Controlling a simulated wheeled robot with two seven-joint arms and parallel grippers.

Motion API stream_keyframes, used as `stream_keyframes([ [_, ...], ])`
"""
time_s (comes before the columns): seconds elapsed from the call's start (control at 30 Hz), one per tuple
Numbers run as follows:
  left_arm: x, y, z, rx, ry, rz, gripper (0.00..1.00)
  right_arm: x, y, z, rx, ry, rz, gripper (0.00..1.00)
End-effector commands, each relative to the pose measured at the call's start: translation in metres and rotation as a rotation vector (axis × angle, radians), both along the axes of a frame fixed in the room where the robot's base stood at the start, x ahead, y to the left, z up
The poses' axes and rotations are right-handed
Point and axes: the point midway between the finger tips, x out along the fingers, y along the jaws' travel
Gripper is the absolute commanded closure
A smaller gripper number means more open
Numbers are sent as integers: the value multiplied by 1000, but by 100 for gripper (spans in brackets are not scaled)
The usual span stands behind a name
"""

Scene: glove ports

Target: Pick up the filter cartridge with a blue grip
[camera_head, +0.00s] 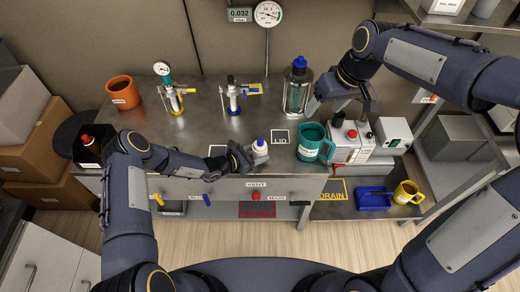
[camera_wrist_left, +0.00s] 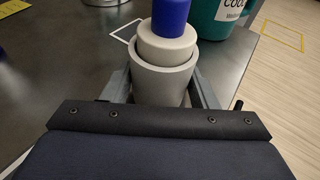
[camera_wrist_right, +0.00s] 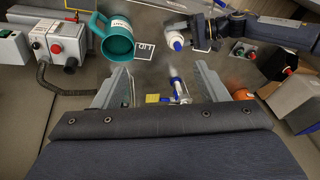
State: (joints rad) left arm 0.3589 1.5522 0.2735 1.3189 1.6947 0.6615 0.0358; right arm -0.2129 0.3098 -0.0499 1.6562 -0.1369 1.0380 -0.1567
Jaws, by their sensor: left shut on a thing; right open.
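The filter cartridge (camera_head: 260,150) is a pale cylinder with a narrower collar and a blue grip on top. It is upright near the front edge of the grey table. My left gripper (camera_head: 244,158) is shut on its wide pale body from the side; the left wrist view shows the body (camera_wrist_left: 163,80) between the two fingers, the blue grip above them. I cannot tell whether its base touches the table. The cartridge also shows in the right wrist view (camera_wrist_right: 175,41). My right gripper (camera_head: 341,103) is open and empty, above the table's right side beside the blue-capped clear vessel (camera_head: 298,88).
A teal mug (camera_head: 312,142) stands right of the cartridge, beside a red-buttoned box (camera_head: 349,142). Two valve fittings (camera_head: 175,95) (camera_head: 235,96) and an orange pot (camera_head: 123,92) stand farther back. The LID square (camera_head: 281,136) is bare.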

Motion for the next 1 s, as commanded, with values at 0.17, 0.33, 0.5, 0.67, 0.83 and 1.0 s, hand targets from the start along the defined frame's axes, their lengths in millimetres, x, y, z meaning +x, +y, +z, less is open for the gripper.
stream_keyframes([
  [0.17,0,0,0,0,0,0,60,53,45,-43,-79,43,132,33],
  [0.33,0,0,0,0,0,0,60,89,92,-93,-157,73,255,33],
  [0.5,0,0,0,0,0,0,60,108,132,-141,-222,95,355,33],
  [0.67,0,0,0,1,1,0,60,114,154,-169,-259,106,411,33],
  [0.83,0,0,0,1,1,0,60,115,161,-189,-272,111,432,33],
  [1.0,0,0,0,1,1,0,60,115,161,-219,-272,113,432,33],
])
